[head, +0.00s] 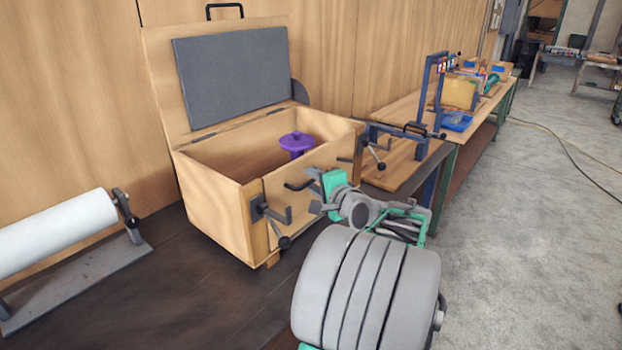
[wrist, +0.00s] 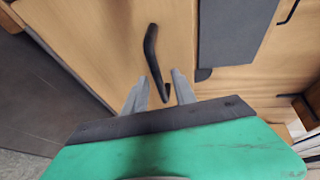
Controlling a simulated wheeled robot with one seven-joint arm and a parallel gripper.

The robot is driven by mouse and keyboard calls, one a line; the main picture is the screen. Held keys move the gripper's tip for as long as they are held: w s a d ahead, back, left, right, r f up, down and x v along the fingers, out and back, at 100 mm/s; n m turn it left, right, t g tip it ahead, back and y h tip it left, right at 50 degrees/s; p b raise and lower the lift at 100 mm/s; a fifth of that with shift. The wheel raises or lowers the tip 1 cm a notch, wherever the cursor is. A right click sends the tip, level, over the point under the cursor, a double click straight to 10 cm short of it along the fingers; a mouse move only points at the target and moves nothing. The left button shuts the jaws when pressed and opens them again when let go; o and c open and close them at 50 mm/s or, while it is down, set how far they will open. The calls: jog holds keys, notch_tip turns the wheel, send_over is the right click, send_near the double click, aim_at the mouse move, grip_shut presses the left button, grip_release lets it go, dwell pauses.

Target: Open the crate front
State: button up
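The wooden crate (head: 215,190) stands on the dark bench with its lid (head: 160,75) raised. Its front panel (head: 325,160) is upright and carries a black bar handle (head: 300,185). A dark clamp with a lever (head: 272,220) sits at the front's left edge, and another (head: 375,157) at its right edge. A purple flanged pipe (head: 297,143) stands inside. My gripper (head: 317,192) is at the handle. In the wrist view, my gripper's fingers (wrist: 160,93) are apart, and the handle (wrist: 152,60) reaches down between them. I cannot tell whether they touch it.
A white roll on a stand (head: 55,232) lies on the dark bench (head: 170,275) at left. A blue frame (head: 432,95) and a wooden workbench (head: 400,108) with a blue tray (head: 456,121) stand to the right. Open concrete floor (head: 540,210) lies at right.

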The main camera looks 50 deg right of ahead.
jog(key=shift+w+f, duration=0.1)
jog(key=shift+w, duration=0.2)
jog(key=shift+c, duration=0.2)
grip_shut()
dwell(1.0)
